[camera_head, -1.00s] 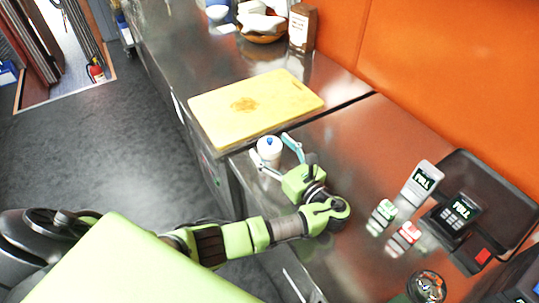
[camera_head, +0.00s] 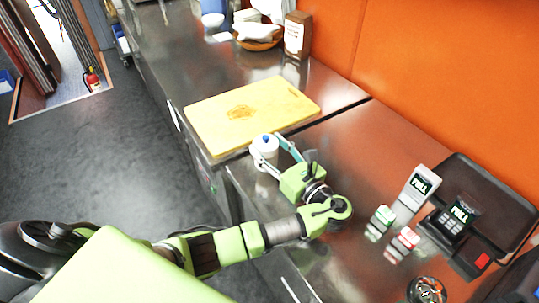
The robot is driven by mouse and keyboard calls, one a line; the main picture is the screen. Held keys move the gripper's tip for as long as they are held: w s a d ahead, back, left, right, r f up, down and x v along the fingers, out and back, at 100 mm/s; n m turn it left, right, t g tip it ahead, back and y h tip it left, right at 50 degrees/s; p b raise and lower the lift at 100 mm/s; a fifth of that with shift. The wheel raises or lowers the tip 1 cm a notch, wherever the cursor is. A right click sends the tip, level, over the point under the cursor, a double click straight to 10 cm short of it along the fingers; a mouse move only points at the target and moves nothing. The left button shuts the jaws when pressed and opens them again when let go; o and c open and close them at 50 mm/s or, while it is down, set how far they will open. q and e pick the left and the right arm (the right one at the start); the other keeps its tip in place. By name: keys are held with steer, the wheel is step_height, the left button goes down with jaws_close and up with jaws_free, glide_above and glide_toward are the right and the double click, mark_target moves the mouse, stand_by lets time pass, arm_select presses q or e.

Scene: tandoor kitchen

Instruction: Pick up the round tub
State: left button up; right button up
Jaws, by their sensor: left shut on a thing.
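A round white tub (camera_head: 265,151) with a blue spot on its top is at the front edge of the steel counter, just below the cutting board. My left gripper (camera_head: 268,158) is shut on the tub, with one finger on each side of it. The tub looks upright. Whether it touches the counter or is slightly above it I cannot tell. My right gripper does not show.
A yellow cutting board (camera_head: 215,125) lies close behind the tub. A card terminal (camera_head: 455,217), a grey handheld device (camera_head: 420,187) and small green (camera_head: 383,216) and red (camera_head: 407,238) boxes stand at the right. A bowl (camera_head: 258,42) and brown-and-white container (camera_head: 297,36) are farther back.

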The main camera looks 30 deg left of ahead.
arm_select(q)
steer(key=s+d+r, duration=0.6)
steer(key=s+r, duration=0.3)
steer(key=s, duration=0.3)
steer(key=shift+d, duration=0.4)
